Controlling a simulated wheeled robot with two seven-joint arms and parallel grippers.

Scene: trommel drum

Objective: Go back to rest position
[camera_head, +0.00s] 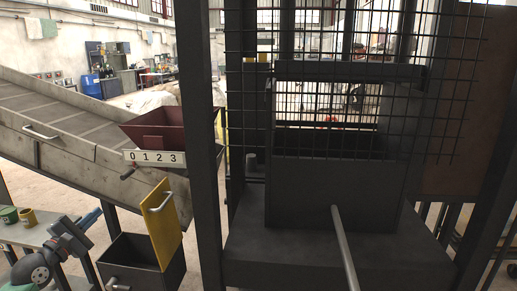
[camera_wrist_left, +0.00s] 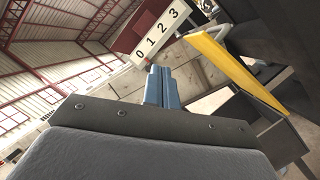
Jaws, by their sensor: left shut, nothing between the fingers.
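My left gripper (camera_head: 90,218) is at the lower left of the head view, with its blue fingers pointing up and right. In the left wrist view the blue fingers (camera_wrist_left: 161,86) lie together, shut and empty. The gripper is left of the yellow plate (camera_head: 161,222) and apart from it. The yellow plate, with a pale handle, also shows in the left wrist view (camera_wrist_left: 230,62). My right gripper is in neither view.
A red hopper (camera_head: 160,133) with a 0-1-2-3 strip (camera_head: 155,157) stands by a sloping conveyor (camera_head: 60,125). A dark open bin (camera_head: 172,272) is below the yellow plate. A dark mesh-fronted box (camera_head: 330,190) and posts fill the right. Two cups stand on a table at lower left.

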